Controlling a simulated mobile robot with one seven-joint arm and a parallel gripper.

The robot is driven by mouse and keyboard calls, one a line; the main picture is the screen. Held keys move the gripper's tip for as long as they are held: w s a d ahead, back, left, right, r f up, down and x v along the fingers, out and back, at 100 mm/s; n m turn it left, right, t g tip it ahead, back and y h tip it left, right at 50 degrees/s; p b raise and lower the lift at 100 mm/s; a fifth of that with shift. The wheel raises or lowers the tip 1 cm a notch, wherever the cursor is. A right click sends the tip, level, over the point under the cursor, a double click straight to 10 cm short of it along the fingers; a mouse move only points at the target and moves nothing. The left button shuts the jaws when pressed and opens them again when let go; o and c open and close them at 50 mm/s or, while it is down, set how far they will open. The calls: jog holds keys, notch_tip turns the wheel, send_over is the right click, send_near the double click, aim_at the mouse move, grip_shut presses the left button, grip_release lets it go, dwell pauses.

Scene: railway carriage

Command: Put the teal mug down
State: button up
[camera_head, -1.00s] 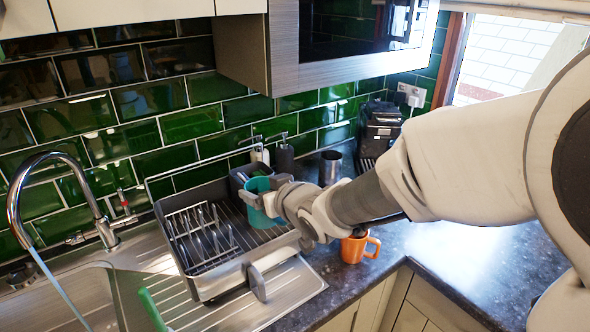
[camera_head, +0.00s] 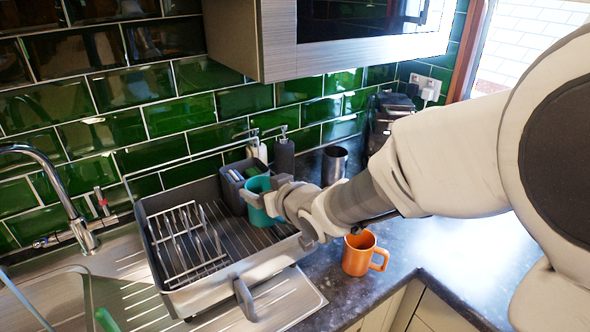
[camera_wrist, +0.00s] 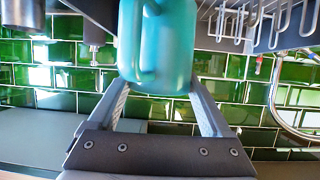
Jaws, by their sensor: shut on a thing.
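The teal mug (camera_head: 260,203) is in my gripper (camera_head: 272,197), over the right part of the grey dish rack (camera_head: 222,274). In the wrist view the mug (camera_wrist: 172,45) fills the top middle, between the two fingers of my gripper (camera_wrist: 162,92), with its handle facing the camera. My gripper is shut on it. I cannot tell whether the mug's base touches the rack floor, as the gripper hides part of it.
An orange mug (camera_head: 363,253) stands on the dark counter (camera_head: 460,245) right of the rack. A grey caddy (camera_head: 236,186), soap dispensers (camera_head: 284,158) and a metal cup (camera_head: 334,165) are behind. The sink tap (camera_head: 62,185) is at left. The counter at right is clear.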

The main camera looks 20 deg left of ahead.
notch_tip(320, 180, down, 6)
jog(key=b, duration=0.6)
jog(key=shift+f+b, duration=0.25)
jog(key=shift+b, duration=0.1)
jog(key=shift+f, duration=0.2)
jog(key=o, duration=1.5)
jog(key=shift+d, duration=0.1)
jog(key=shift+v, duration=8.7)
